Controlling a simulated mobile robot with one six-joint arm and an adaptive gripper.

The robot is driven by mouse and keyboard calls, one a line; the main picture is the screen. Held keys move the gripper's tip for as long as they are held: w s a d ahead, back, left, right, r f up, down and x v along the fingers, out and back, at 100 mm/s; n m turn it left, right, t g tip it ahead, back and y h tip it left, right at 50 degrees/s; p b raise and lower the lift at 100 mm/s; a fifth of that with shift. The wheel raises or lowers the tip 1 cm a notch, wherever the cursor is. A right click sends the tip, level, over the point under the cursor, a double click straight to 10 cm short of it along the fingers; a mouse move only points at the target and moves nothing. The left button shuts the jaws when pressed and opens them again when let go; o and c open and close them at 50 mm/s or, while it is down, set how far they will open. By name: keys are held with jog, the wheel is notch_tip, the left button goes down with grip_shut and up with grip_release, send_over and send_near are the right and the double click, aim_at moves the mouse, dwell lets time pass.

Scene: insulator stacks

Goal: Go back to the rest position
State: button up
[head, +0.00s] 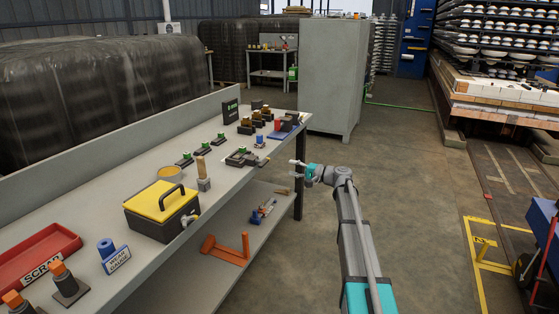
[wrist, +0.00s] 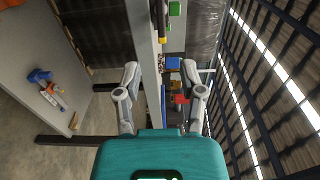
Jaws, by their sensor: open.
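My gripper (head: 298,168) is at the end of my outstretched arm, just off the right edge of the long grey workbench (head: 118,181) in the head view. In the wrist view my gripper (wrist: 161,74) has its two fingers spread apart with nothing between them. The wrist picture is turned on its side, with the bench edge running up between the fingers. No object is held.
On the bench are a yellow-lidded black box (head: 160,207), a red scrap tray (head: 38,252), a brush (head: 203,175) and several small fixtures. Orange and blue tools lie on the lower shelf (head: 205,262). A grey cabinet (head: 333,75) stands behind.

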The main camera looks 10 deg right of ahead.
jog(key=s+a+f+n+g+h, duration=0.35)
jog(key=s+a+f, duration=0.3)
jog(key=s, duration=0.35)
jog(key=s+a+f+n+g+h, duration=0.25)
jog(key=s+a+f+g, duration=0.2)
jog(key=s+f, duration=0.4)
jog(key=s+d+f+n+g+h, duration=0.15)
jog(key=s+h, duration=0.25)
jog(key=s, duration=0.6)
jog(key=s+f+g+h, duration=0.15)
jog(key=s+h, duration=0.25)
jog(key=s, duration=0.6)
notch_tip(320, 180, up, 28)
jog(key=p, duration=2.8)
jog(key=shift+s+d+h, duration=0.3)
jog(key=shift+s+d, duration=0.05)
jog(key=shift+d, duration=0.05)
